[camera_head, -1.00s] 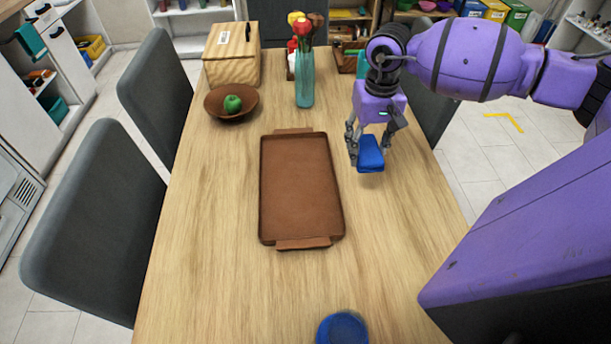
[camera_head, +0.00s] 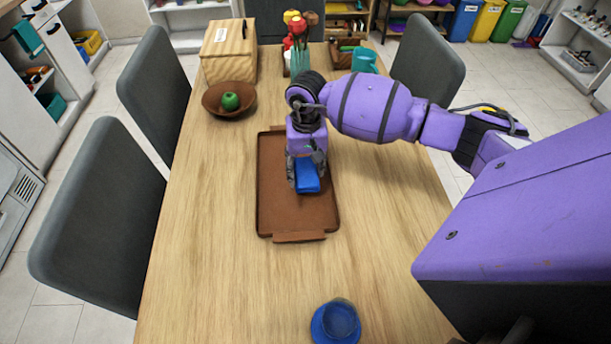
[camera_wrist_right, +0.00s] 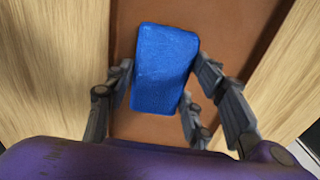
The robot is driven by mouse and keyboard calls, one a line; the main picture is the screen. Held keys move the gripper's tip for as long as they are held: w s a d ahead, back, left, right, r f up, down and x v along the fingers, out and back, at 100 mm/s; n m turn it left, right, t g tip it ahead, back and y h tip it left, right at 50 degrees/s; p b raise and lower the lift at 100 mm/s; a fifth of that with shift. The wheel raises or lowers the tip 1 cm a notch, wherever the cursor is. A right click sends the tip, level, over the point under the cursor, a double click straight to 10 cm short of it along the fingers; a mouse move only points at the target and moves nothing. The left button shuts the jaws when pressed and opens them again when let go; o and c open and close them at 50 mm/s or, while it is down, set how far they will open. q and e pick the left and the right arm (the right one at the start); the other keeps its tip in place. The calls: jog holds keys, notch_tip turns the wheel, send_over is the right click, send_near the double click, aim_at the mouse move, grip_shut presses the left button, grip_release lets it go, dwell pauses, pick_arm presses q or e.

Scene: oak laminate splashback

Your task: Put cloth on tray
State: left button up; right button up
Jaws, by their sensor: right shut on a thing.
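The blue folded cloth (camera_head: 307,176) is held between the fingers of my right gripper (camera_head: 306,172), over the middle of the brown tray (camera_head: 285,221). In the right wrist view the cloth (camera_wrist_right: 165,68) lies between the fingers of the right gripper (camera_wrist_right: 165,95), with the tray (camera_wrist_right: 230,35) beneath it. I cannot tell whether the cloth touches the tray surface. The tray lies flat on the wooden table, its far part partly hidden by my arm. My left gripper is not in view.
A blue cup on a saucer (camera_head: 337,322) stands at the near edge. A brown bowl (camera_head: 215,108) with a green apple (camera_head: 230,101), a wooden box (camera_head: 229,50), a vase of flowers (camera_head: 300,62) and a teal mug (camera_head: 364,60) stand farther back. The table left of the tray is clear.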

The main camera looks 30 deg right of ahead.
aim_at(305, 171)
jog(key=shift+w+a+f, duration=0.1)
jog(key=shift+a+f, duration=0.05)
jog(key=shift+f, duration=1.6)
jog(key=shift+f, duration=0.15)
jog(key=o, duration=1.3)
jog(key=shift+o, duration=0.2)
notch_tip(305, 171, up, 12)
jog(key=shift+r, duration=0.2)
